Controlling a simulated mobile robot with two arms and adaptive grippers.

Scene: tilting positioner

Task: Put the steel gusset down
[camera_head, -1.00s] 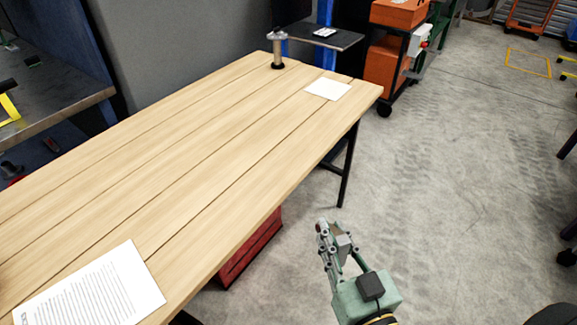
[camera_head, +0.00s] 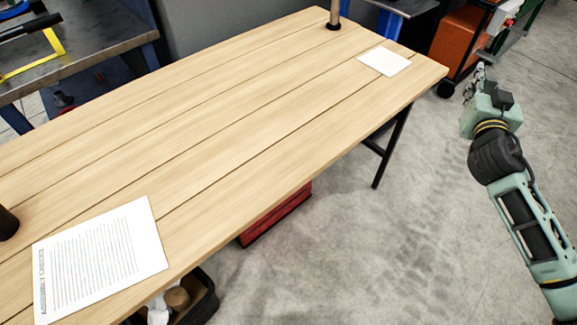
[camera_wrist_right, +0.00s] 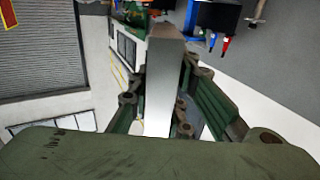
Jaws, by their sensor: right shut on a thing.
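My right gripper (camera_head: 480,76) is at the right in the head view, off the table's right end and over the floor. In the right wrist view its fingers (camera_wrist_right: 158,105) are shut on the steel gusset (camera_wrist_right: 165,62), a grey flat-sided metal piece standing up between them. In the head view the gusset is too small and covered to make out. The wooden table (camera_head: 230,125) lies to the left of the gripper, and the gusset is apart from it. My left gripper is not in view.
A printed sheet (camera_head: 100,258) lies at the table's near left and a blank white sheet (camera_head: 385,61) at its far right corner. A post (camera_head: 334,14) stands at the back edge. An orange cabinet (camera_head: 460,42) is behind the table. The middle of the table is bare.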

